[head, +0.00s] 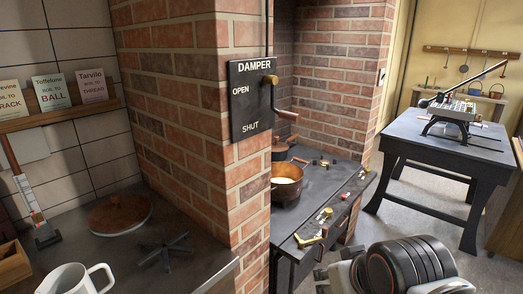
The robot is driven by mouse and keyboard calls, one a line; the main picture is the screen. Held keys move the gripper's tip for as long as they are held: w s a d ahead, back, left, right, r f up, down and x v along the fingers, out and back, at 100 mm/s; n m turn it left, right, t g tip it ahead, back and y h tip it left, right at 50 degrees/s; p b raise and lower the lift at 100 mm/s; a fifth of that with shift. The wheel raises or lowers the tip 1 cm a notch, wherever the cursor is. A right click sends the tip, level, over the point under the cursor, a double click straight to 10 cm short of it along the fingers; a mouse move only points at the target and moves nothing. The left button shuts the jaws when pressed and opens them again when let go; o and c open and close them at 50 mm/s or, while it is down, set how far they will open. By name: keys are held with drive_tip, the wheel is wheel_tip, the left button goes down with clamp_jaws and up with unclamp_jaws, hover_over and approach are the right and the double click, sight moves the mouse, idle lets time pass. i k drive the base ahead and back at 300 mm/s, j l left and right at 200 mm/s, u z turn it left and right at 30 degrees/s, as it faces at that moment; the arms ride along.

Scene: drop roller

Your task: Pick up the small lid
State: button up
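A round, flat, reddish-brown lid (119,214) with a small knob on top and a paler rim lies on the dark counter at the left of the head view. It is the only lid I can make out, and I cannot tell its size against another. My arm's white and black links show at the bottom right, well away from the lid. My gripper's fingers do not show.
A white mug (76,280) and a black star-shaped trivet (165,248) stand near the lid. A brick pillar (190,110) rises between this counter and the stove (325,185), which holds a copper pot (287,183). A dark table (440,140) stands at right.

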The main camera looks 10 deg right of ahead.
sight(276, 146)
drive_tip(key=i+l+u, duration=0.1)
drive_tip(key=u, duration=0.35)
drive_tip(key=i+l+u, duration=0.15)
drive_tip(key=u, duration=0.3)
drive_tip(key=l+u, duration=0.2)
drive_tip(key=u, duration=0.25)
drive_tip(key=i+l, duration=0.15)
drive_tip(key=l, duration=0.35)
drive_tip(key=i+l, duration=0.1)
drive_tip(key=l, duration=0.4)
drive_tip(key=i+l, duration=0.15)
drive_tip(key=l, duration=0.35)
drive_tip(key=i+l, duration=0.1)
drive_tip(key=l, duration=0.4)
drive_tip(key=i+l, duration=0.15)
drive_tip(key=l, duration=0.35)
drive_tip(key=i+l, duration=0.1)
drive_tip(key=l, duration=0.4)
drive_tip(key=i+l, duration=0.15)
drive_tip(key=l, duration=0.35)
drive_tip(key=i+l, duration=0.1)
drive_tip(key=l, duration=0.4)
